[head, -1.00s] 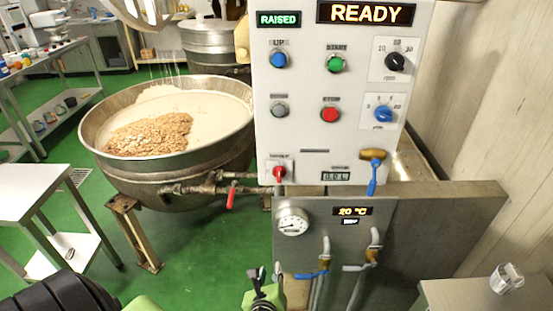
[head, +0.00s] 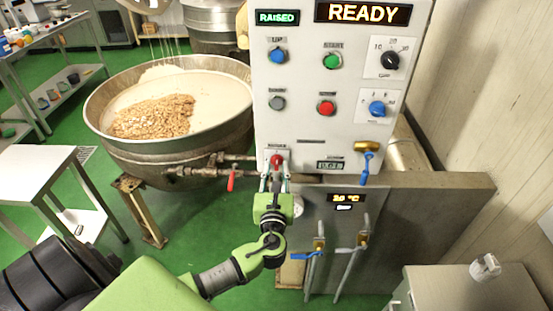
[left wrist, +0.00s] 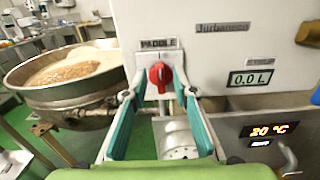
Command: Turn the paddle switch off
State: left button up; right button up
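The red paddle switch knob (head: 277,161) sits at the lower left of the white control panel (head: 310,120). In the left wrist view the knob (left wrist: 160,76) is under a "PADDLE" label, with its grip about upright. My left gripper (head: 274,182) is right in front of and just below it. In the left wrist view its two teal fingers (left wrist: 160,96) are spread, one to each side of the knob, with nothing between them. I cannot tell whether the tips touch the panel. My right gripper is not in view.
A large kettle (head: 135,160) of white mass and nuts stands left of the panel. A red-handled valve (head: 231,180) is on the pipe beside the gripper. Blue-handled taps (head: 310,254) are below right. A steel cabinet (head: 450,290) stands at lower right.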

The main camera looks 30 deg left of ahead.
aim_at(276, 161)
pick_arm(q)
jog(key=shift+x, duration=1.7)
grip_shut()
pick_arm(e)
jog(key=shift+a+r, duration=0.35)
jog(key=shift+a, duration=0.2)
